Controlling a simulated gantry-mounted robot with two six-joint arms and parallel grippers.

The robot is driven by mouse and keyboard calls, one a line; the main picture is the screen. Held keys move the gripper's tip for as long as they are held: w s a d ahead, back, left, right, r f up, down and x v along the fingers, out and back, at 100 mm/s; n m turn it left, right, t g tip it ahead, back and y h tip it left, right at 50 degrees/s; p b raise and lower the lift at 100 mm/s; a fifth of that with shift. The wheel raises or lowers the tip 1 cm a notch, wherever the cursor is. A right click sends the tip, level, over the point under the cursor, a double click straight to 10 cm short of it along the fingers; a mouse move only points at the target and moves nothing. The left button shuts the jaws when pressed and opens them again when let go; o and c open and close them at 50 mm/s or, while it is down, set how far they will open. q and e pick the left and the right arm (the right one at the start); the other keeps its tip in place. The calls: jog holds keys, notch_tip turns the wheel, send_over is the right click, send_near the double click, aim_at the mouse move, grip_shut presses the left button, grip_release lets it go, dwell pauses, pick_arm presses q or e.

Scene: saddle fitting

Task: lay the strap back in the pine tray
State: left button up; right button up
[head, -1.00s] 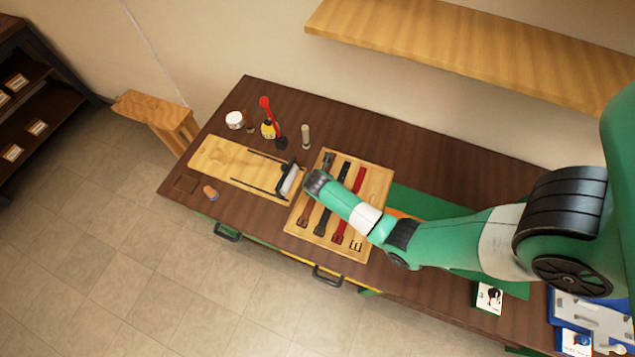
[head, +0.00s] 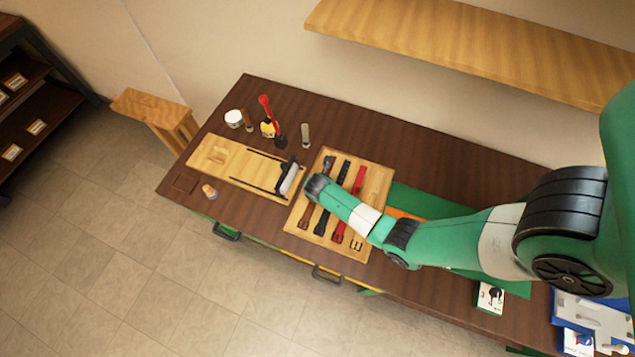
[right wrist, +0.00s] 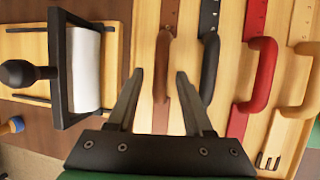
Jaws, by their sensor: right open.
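The pine tray (head: 290,222) lies on the dark bench, with a brown strap (right wrist: 160,55), a black strap (right wrist: 209,68) and a red strap (right wrist: 262,75) side by side in it. All three lie lengthwise with looped parts. My right gripper (right wrist: 160,78) is open and empty above the tray. In the right wrist view the brown strap lies between its two fingers in the picture, and I see no grip on it. In the head view my right wrist hides the fingers and part of the brown strap. My left gripper is not in view.
A wooden board (head: 232,165) with a black-framed white roller (head: 290,178) stands close left of the tray. A white jar (head: 234,118), a red-handled tool (head: 270,112) and a small upright tool (head: 305,134) stand behind. A tan loop (right wrist: 302,85) sits right of the red strap.

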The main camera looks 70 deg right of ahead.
jog(key=p+v, duration=0.3)
jog(key=v, duration=0.9)
